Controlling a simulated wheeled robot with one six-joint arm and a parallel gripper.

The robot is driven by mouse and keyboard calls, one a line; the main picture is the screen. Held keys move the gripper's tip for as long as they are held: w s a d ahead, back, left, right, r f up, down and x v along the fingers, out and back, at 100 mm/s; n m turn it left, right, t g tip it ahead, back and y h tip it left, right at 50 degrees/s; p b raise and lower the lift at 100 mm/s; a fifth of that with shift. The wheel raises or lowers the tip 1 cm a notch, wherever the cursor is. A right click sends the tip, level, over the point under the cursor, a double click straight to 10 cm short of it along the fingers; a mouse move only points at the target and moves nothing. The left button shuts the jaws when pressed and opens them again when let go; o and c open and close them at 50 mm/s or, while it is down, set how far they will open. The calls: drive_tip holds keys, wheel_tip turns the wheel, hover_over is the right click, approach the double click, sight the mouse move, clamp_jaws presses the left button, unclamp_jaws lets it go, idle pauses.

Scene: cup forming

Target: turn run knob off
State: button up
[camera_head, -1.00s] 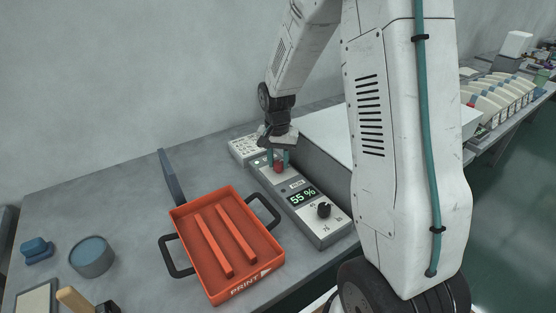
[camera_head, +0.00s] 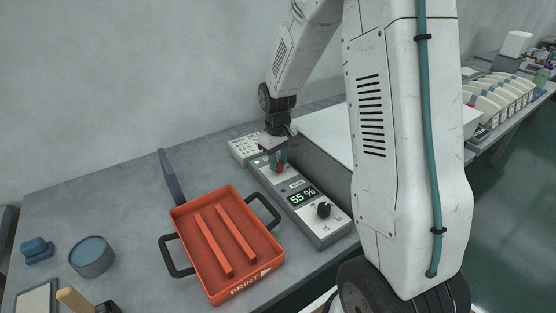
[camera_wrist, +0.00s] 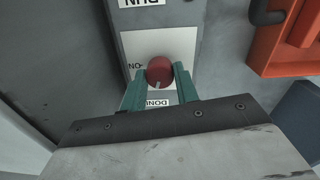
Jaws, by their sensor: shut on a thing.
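The run knob (camera_head: 280,167) is a red round knob on the grey control box (camera_head: 334,229), at the far end of its panel. In the wrist view the red knob (camera_wrist: 159,71) sits between my gripper's two green fingers, with its pale mark pointing down toward the gripper. A label reading "ON" is left of the knob. My gripper (camera_head: 278,160) is shut on the knob from above; in the wrist view its fingertips (camera_wrist: 159,75) touch both sides of the knob. The lower label beside the knob is partly hidden by the fingers.
The box also has a "55 %" display (camera_head: 303,196) and a black knob (camera_head: 324,209). An orange tray (camera_head: 270,262) marked PRINT stands left of the box. A button panel (camera_head: 243,149) lies behind.

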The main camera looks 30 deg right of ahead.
sight(278, 163)
drive_tip(key=shift+n, duration=1.7)
drive_tip(key=o, duration=1)
drive_tip(key=shift+r, duration=0.1)
wheel_tip(278, 163, up, 8)
drive_tip(key=shift+f, duration=0.2)
